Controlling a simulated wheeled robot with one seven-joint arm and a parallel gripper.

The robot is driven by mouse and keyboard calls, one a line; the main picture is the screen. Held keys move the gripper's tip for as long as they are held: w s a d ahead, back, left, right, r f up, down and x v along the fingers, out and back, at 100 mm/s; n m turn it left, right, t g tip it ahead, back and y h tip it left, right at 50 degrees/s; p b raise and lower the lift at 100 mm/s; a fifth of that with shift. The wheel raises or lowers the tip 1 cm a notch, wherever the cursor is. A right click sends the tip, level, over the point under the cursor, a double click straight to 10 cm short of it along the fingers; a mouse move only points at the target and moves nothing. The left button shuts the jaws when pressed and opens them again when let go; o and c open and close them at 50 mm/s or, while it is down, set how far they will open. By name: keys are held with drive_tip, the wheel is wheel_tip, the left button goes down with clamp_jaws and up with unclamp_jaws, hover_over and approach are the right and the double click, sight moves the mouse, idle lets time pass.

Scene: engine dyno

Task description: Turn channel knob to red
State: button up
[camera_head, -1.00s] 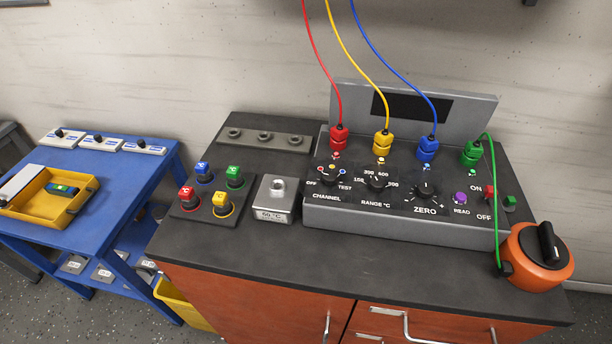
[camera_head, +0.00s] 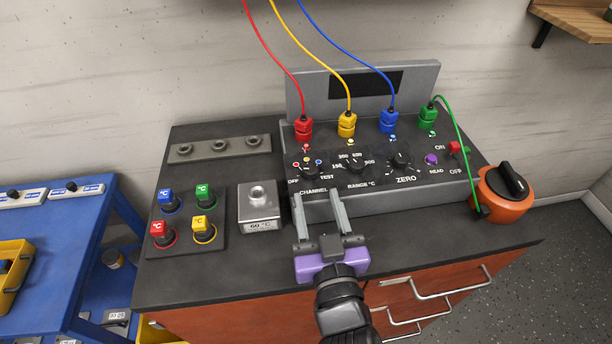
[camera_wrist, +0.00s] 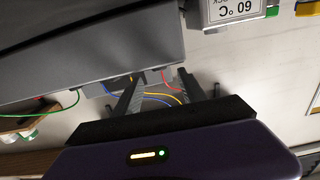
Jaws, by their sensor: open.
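The channel knob (camera_head: 308,169) is a black dial at the left of the grey console (camera_head: 410,190), with coloured dots above it and OFF and TEST labels beside it. Which mark it points at is too small to tell. My gripper (camera_head: 318,197) is open and empty. It is in front of the console, just below the CHANNEL label, and looks apart from the knob. In the wrist view, my fingers (camera_wrist: 160,92) are spread beside the grey console side (camera_wrist: 90,50), and the knob is not visible.
A 60 °C block (camera_head: 259,208) stands close left of my gripper. Red, yellow, blue and green cables plug into the console top. An orange pot (camera_head: 502,195) stands at the right. The bench front (camera_head: 220,275) is clear.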

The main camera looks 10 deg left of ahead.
sight(312, 176)
drive_tip(key=shift+p+x, duration=0.45)
drive_tip(key=shift+x, duration=2.7)
drive_tip(key=shift+d, duration=0.1)
clamp_jaws()
